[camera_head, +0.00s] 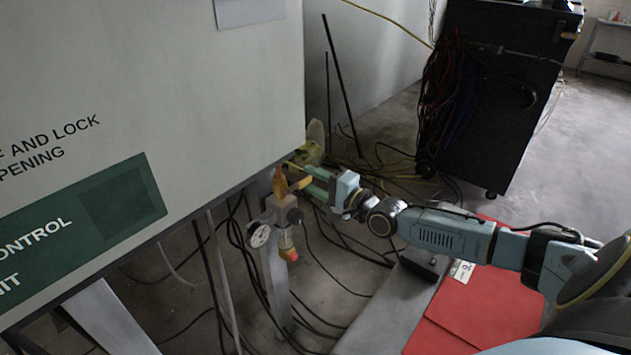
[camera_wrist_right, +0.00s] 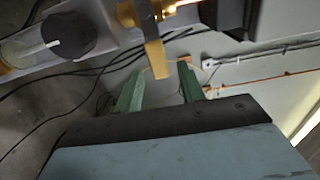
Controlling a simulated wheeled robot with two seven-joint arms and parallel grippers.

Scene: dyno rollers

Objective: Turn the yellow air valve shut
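The yellow air valve (camera_head: 280,183) stands on top of the air fittings under the corner of the control cabinet. Its flat yellow lever (camera_head: 303,184) points right, toward my right gripper. My right gripper (camera_head: 313,181) is open, with its green fingers close to the lever's end. In the right wrist view the lever (camera_wrist_right: 153,58) hangs down in line with the gap between the open fingertips (camera_wrist_right: 160,72). I cannot tell whether either finger touches it. My left gripper is not in view.
Below the valve are a round gauge (camera_head: 259,236) and a regulator with a red end (camera_head: 290,254); its dark knob (camera_wrist_right: 68,32) shows in the right wrist view. The control cabinet (camera_head: 190,80) overhangs at left. Cables cover the floor behind. A black cart (camera_head: 495,90) stands farther back.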

